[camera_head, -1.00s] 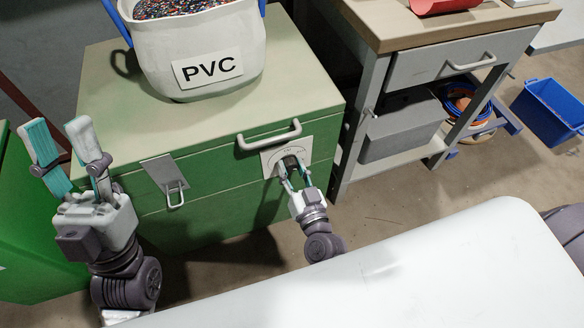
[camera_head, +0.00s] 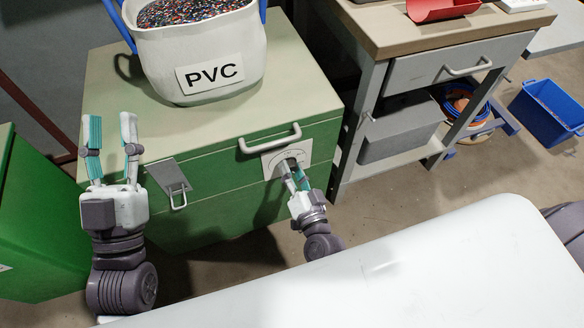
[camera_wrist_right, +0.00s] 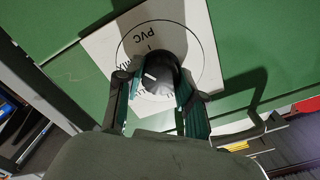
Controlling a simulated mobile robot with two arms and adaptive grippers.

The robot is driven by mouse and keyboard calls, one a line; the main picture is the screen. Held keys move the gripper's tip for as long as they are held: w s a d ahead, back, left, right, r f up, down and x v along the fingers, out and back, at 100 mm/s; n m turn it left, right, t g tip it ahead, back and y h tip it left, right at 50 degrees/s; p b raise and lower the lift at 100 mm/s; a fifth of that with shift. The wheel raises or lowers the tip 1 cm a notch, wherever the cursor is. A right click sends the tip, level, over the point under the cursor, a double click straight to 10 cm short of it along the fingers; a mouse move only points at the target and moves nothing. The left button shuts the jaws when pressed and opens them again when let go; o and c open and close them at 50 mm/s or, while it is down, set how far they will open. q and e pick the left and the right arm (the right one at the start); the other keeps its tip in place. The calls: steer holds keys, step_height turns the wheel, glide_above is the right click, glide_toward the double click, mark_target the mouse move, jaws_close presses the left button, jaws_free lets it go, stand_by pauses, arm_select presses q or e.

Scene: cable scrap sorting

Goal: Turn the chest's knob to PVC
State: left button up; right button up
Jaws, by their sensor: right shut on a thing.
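The green chest (camera_head: 215,132) stands in the middle of the head view. In the right wrist view the dark round knob (camera_wrist_right: 168,68) sits on the white dial plate (camera_wrist_right: 103,42), with PVC printed towards the top and MIX at the left. The knob's white mark points towards the left, near MIX, not at PVC. My right gripper (camera_head: 291,170) is shut on the knob, one finger on each side (camera_wrist_right: 154,84). My left gripper (camera_head: 111,122) is open and empty, pointing up, left of the chest's latch.
A white PVC bag (camera_head: 200,48) of granules stands on the chest. A latch (camera_head: 171,180) and a lid handle (camera_head: 268,140) stick out in front. A workbench (camera_head: 400,25) with a drawer stands right, a blue crate (camera_head: 548,112) beyond it. A green box (camera_head: 35,225) stands left.

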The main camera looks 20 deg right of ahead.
steer(key=shift+m, duration=1.8)
arm_select(q)
steer(key=shift+w+f+g+p, duration=0.15)
steer(key=shift+w+f+g, duration=0.25)
steer(key=shift+f+g, duration=0.25)
steer(key=shift+w+f+g+p, duration=0.15)
steer(key=shift+w+f+g, duration=0.25)
steer(key=shift+f, duration=0.3)
arm_select(e)
steer(key=shift+m, duration=1.4)
steer(key=o, duration=1.1)
steer(key=shift+o, duration=0.2)
steer(key=s, duration=1.2)
steer(key=shift+d, duration=0.25)
